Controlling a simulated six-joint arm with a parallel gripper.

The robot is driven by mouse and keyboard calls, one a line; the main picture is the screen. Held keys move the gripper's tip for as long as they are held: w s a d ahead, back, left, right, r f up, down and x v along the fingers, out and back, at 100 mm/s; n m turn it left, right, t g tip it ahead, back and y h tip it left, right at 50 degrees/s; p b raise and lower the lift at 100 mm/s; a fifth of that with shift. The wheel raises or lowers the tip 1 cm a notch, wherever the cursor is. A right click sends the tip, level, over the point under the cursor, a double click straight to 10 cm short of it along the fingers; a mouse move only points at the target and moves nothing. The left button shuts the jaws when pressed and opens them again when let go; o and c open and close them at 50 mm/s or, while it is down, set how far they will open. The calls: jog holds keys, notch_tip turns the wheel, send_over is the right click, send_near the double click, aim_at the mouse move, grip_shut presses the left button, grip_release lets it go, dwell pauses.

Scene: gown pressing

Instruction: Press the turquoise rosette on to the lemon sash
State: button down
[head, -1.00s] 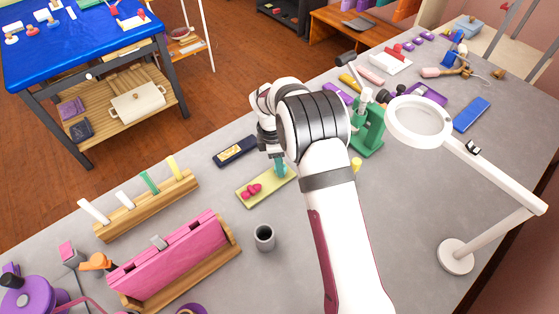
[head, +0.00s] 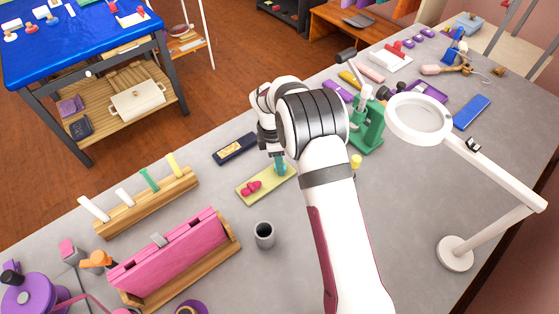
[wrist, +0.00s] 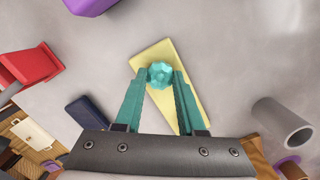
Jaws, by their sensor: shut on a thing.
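The lemon sash (head: 267,184) is a flat pale yellow strip on the grey table; it also shows in the wrist view (wrist: 160,101). The turquoise rosette (wrist: 160,73) is between the tips of my gripper (wrist: 160,76), which is shut on it. In the wrist view the rosette appears over the far part of the sash. In the head view my gripper (head: 280,164) points down at the sash's right end, and the rosette cannot be told apart from the turquoise fingers. I cannot tell whether the rosette touches the sash. Pink rosettes (head: 252,187) lie toward the sash's left end.
A dark blue case (head: 235,149) lies just beyond the sash. A grey cup (head: 264,236) stands in front. A wooden rack (head: 148,203) and pink folder (head: 165,252) are at left. A green press (head: 370,130) and magnifier lamp (head: 418,119) stand at right.

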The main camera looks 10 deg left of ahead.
jog(key=shift+f, duration=0.15)
jog(key=shift+f, duration=0.15)
dwell(0.6)
dwell(0.4)
jog(key=shift+c, duration=2.1)
grip_release()
